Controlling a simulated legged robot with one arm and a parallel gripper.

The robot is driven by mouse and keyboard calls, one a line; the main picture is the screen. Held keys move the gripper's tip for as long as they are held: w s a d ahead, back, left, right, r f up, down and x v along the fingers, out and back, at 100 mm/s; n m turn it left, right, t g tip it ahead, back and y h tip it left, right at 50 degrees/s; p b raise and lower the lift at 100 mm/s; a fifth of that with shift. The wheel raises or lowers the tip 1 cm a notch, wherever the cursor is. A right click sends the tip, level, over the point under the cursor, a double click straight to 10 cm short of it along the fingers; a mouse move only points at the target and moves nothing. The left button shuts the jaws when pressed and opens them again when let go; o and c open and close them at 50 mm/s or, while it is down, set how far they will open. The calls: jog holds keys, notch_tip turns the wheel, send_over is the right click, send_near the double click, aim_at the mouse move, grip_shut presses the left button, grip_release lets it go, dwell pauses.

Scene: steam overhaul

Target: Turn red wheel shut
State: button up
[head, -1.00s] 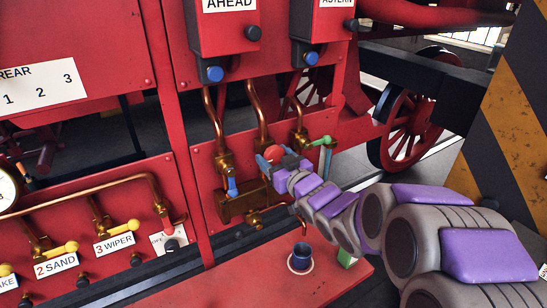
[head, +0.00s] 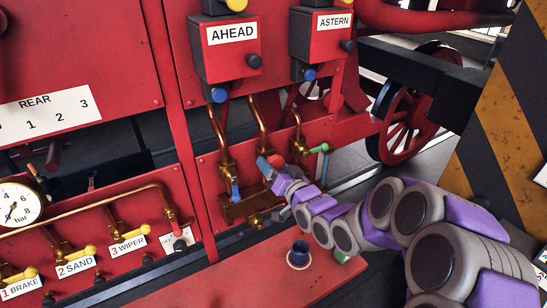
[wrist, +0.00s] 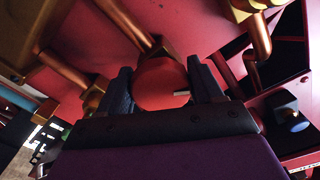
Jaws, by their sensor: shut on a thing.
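The red wheel (head: 277,161) sits on the brass valve piping of the lower red panel, between a blue-handled valve (head: 235,193) on its left and a green-handled valve (head: 319,148) on its right. My gripper (head: 270,168) reaches it from the lower right. In the wrist view the red wheel (wrist: 161,83) shows as a round red face with a small pale mark on its right side. My gripper's two dark fingers (wrist: 162,90) are shut on it, one on each side. The gripper hides part of the wheel in the head view.
Copper pipes (head: 262,128) run down to the valves from the AHEAD box (head: 232,45) and ASTERN box (head: 327,35). A dark blue cup (head: 300,249) stands on the red ledge (head: 235,285) below. A pressure gauge (head: 18,204) and yellow-handled valves (head: 88,250) are at the left.

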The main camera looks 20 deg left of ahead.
jog(key=m+p, duration=0.2)
jog(key=m, duration=0.3)
jog(key=shift+r+m, duration=0.15)
jog(key=shift+m, duration=0.25)
jog(key=m+b, duration=0.1)
jog(key=m, duration=0.3)
jog(key=shift+m+b, duration=0.65)
jog(key=shift+m, duration=0.65)
jog(key=o, duration=1)
jog(key=shift+w, duration=0.1)
